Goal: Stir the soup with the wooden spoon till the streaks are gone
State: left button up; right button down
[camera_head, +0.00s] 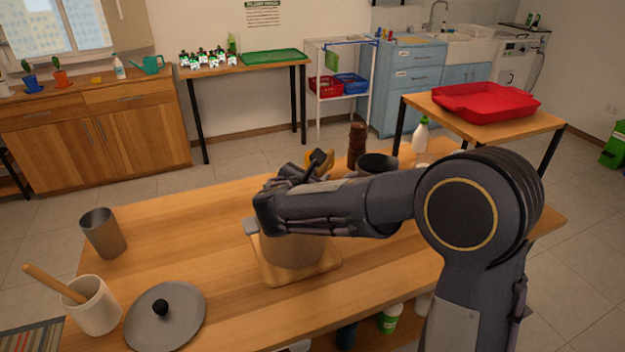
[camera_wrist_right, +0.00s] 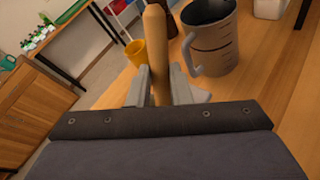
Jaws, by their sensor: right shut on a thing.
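The pot (camera_head: 292,252) stands on a wooden board (camera_head: 270,274) in the middle of the table in the head view. My right arm reaches across above it and hides its opening, so the soup and any streaks do not show. In the right wrist view, my right gripper (camera_wrist_right: 158,88) is shut on the light wooden handle of the spoon (camera_wrist_right: 154,40), which stands up between the two fingers. The spoon's lower end is hidden. My left gripper is in neither view.
A grey lid (camera_head: 180,325) with a black knob lies on the table's front left, by a cream crock (camera_head: 95,308) holding a wooden-handled utensil. A grey cup (camera_head: 104,234) stands behind them. A dark jug (camera_wrist_right: 210,45) and a yellow cup (camera_wrist_right: 136,53) stand beyond the gripper.

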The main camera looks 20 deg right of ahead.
jog(key=d+r+p, duration=0.4)
jog(key=r+p, duration=0.2)
jog(key=r, duration=0.3)
jog(key=shift+d, duration=0.2)
jog(key=shift+w+r, duration=0.1)
jog(key=shift+r, duration=0.1)
notch_tip(320, 180, up, 5)
jog(key=p, duration=0.4)
jog(key=shift+f, duration=0.1)
dwell(0.8)
